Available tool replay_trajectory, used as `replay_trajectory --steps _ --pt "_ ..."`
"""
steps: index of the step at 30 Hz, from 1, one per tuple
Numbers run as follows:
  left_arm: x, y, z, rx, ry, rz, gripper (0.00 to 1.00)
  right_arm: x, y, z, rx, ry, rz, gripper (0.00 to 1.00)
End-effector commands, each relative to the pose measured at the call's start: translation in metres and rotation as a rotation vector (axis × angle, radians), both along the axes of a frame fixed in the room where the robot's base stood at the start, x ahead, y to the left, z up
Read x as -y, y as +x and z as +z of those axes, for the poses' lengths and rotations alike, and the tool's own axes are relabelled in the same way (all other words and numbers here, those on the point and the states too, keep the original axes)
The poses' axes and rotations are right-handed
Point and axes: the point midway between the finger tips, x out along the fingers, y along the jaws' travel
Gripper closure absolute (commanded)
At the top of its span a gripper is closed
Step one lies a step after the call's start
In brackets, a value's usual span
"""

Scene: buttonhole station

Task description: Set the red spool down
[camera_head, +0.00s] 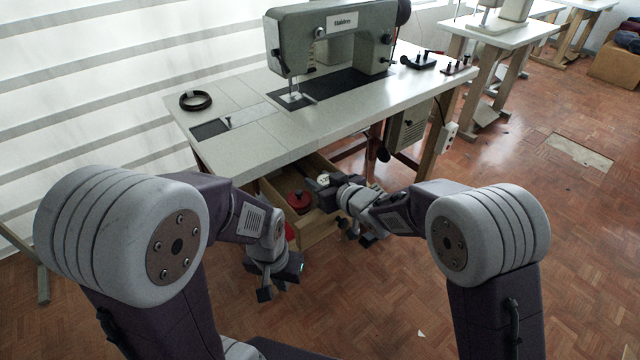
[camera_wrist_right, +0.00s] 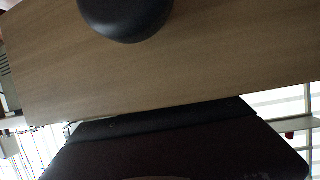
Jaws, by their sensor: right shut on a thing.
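The red spool (camera_head: 301,202) is in the open wooden drawer under the sewing table, in the head view. My right gripper (camera_head: 317,183) is over the drawer, just right of and behind the spool. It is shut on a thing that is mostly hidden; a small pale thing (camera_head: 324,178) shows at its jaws. I see a gap between these jaws and the red spool. My left gripper (camera_head: 270,288) hangs low in front of the drawer, and its jaw opening is unclear. The right wrist view shows no clear spool.
The drawer (camera_head: 322,232) juts out below the white table (camera_head: 235,145). A sewing machine (camera_head: 335,40) and a black ring (camera_head: 196,100) are on the table. In the right wrist view, a wooden panel (camera_wrist_right: 200,70) and a black rounded thing (camera_wrist_right: 126,18) are close.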

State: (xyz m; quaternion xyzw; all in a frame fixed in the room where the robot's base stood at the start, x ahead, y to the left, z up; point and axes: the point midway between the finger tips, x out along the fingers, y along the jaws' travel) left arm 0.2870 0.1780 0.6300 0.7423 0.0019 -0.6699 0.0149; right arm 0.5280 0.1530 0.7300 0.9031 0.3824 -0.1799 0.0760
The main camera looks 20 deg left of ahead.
Motion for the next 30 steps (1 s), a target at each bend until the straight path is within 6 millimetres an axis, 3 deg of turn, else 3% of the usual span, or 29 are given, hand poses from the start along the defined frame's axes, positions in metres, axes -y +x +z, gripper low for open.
replay_trajectory --steps 16,17,19,30 --pt "0.0 0.0 -0.008 0.0 0.0 0.0 1.0 0.001 -0.001 -0.015 -0.006 -0.007 0.001 1.0" --pt "0.0 0.0 -0.008 0.0 0.0 0.0 1.0 0.001 -0.001 -0.016 -0.007 -0.008 0.001 0.62" --pt "0.0 0.0 -0.008 0.0 0.0 0.0 1.0 0.001 -0.002 -0.018 -0.01 -0.011 0.001 0.43" --pt "0.0 0.0 -0.005 0.0 0.0 0.0 1.0 0.001 -0.003 -0.014 -0.01 -0.015 0.005 0.43"
